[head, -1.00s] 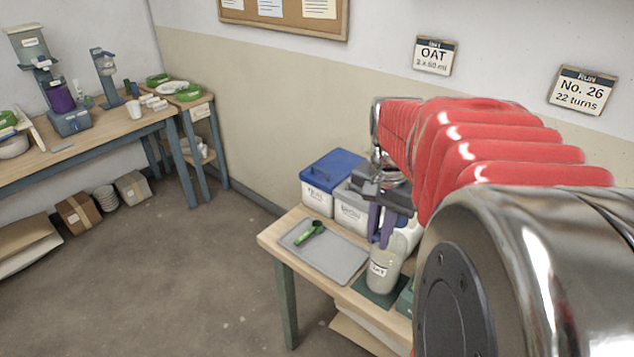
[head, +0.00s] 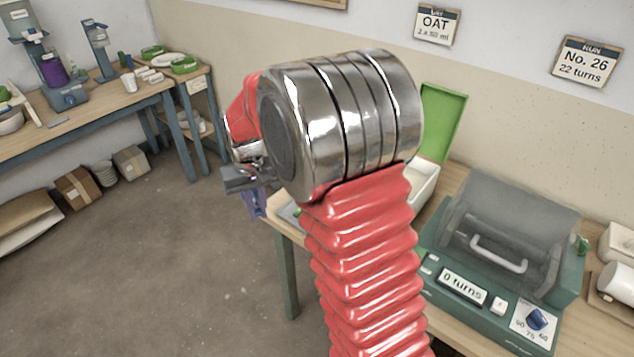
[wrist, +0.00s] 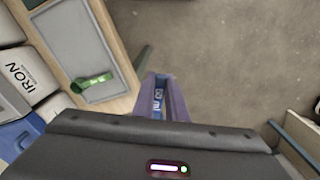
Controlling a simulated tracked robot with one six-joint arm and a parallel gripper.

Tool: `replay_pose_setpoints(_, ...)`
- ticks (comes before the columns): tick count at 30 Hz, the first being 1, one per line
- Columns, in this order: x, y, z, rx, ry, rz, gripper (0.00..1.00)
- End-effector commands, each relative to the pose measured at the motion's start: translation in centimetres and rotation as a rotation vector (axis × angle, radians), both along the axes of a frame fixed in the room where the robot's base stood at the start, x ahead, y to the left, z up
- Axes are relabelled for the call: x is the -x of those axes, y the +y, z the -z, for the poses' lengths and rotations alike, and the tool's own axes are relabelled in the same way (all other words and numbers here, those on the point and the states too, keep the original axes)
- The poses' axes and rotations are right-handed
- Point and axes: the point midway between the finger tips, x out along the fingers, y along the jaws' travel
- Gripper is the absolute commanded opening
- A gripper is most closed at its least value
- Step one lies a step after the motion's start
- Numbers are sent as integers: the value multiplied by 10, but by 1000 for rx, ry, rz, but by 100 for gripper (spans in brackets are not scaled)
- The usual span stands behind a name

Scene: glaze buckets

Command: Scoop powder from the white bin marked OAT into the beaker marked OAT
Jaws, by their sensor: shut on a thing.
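My gripper (head: 256,203) hangs past the left end of the front table, over the floor. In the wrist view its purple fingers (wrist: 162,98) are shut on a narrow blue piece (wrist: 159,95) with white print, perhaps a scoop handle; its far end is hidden. A white bin (head: 424,185) with its green lid (head: 443,122) raised stands behind my arm; its label is hidden. The OAT beaker is hidden now. The wall card (head: 437,24) reads OAT, 2 x 60 ml.
A grey tray (wrist: 105,92) holds a green scoop (wrist: 93,82). A white bin marked IRON (wrist: 22,77) stands beside it. A teal machine (head: 490,290) showing 0 turns is at the right.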

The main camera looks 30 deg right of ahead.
Motion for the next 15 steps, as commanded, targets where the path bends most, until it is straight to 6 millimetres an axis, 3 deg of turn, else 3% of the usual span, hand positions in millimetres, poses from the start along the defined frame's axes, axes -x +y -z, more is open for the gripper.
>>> replay_pose_setpoints(3,-12,24,14,0,1,-89,0)
replay_pose_setpoints(6,-16,33,19,0,-1,-123,0)
replay_pose_setpoints(15,-17,34,20,1,-2,-129,0)
